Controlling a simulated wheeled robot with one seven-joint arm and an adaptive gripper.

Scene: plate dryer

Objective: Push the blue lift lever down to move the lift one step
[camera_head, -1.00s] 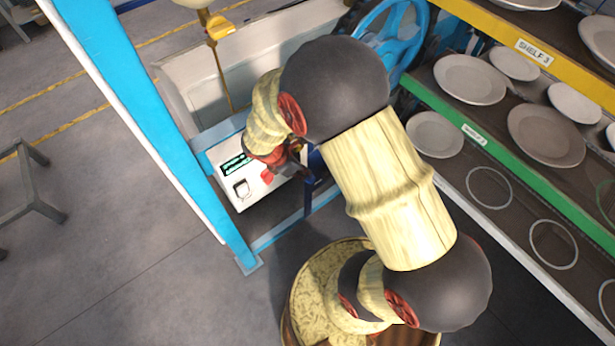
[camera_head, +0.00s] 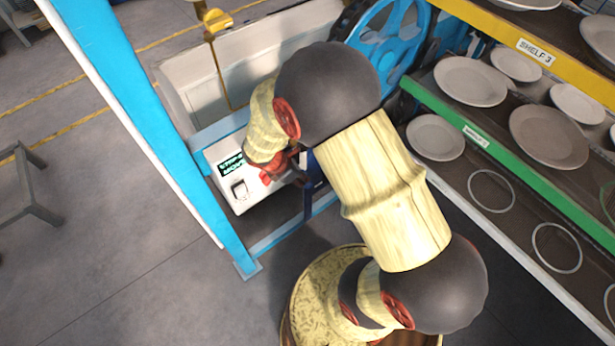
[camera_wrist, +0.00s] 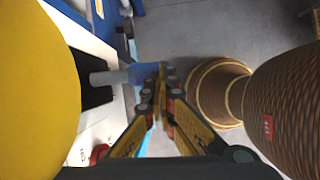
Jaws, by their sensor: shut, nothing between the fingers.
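In the wrist view, the blue lift lever (camera_wrist: 143,72) sits on a grey shaft (camera_wrist: 108,77) that comes out of a dark slot (camera_wrist: 92,88) in a white panel. My gripper (camera_wrist: 160,78) is shut, with its fingertips right beside the lever's blue end. They overlap it in the picture; I cannot tell whether they touch. No object shows between the fingers. In the head view, my gripper is mostly hidden by my arm, over the white control box (camera_head: 215,158) with its dark display (camera_head: 231,165) of green text. The lever cannot be made out there.
A large yellow round shape (camera_wrist: 35,90) fills the wrist view's left side, close to the camera. A red knob (camera_wrist: 98,153) is on the panel. In the head view, a blue wheel (camera_head: 395,45) is behind my arm, plate shelves (camera_head: 480,140) stand right, and a blue post (camera_head: 150,130) left.

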